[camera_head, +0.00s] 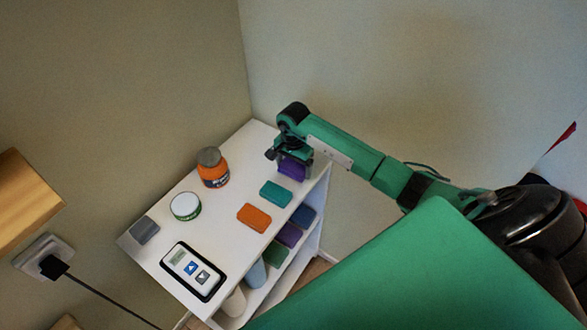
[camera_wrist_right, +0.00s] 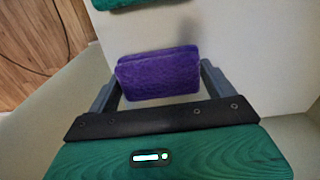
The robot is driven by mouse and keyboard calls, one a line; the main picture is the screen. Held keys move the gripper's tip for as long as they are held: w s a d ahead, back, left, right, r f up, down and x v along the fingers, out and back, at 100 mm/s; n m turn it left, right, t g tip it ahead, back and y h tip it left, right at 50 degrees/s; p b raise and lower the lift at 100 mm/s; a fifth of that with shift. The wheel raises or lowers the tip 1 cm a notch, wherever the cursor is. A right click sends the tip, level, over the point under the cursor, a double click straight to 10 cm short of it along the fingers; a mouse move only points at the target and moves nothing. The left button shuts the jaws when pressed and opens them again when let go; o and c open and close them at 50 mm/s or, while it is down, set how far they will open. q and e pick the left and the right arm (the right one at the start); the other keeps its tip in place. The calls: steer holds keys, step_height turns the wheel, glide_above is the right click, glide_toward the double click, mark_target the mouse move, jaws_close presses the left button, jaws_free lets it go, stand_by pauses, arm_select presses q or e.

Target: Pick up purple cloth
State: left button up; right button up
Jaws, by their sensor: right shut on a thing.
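The purple cloth (camera_head: 292,168) is a small folded block at the far right end of the white shelf unit's top. My right gripper (camera_head: 290,155) is over it. In the right wrist view the purple cloth (camera_wrist_right: 158,74) sits between the two fingers of my right gripper (camera_wrist_right: 160,80), which are shut on it. The frames do not clearly show whether the cloth touches the shelf top. My left gripper is not in view.
More folded cloths lie on the lower shelf. Walls stand close behind.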

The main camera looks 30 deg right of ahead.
mark_target(293, 166)
step_height(293, 166, up, 19)
steer(key=b, duration=0.5)
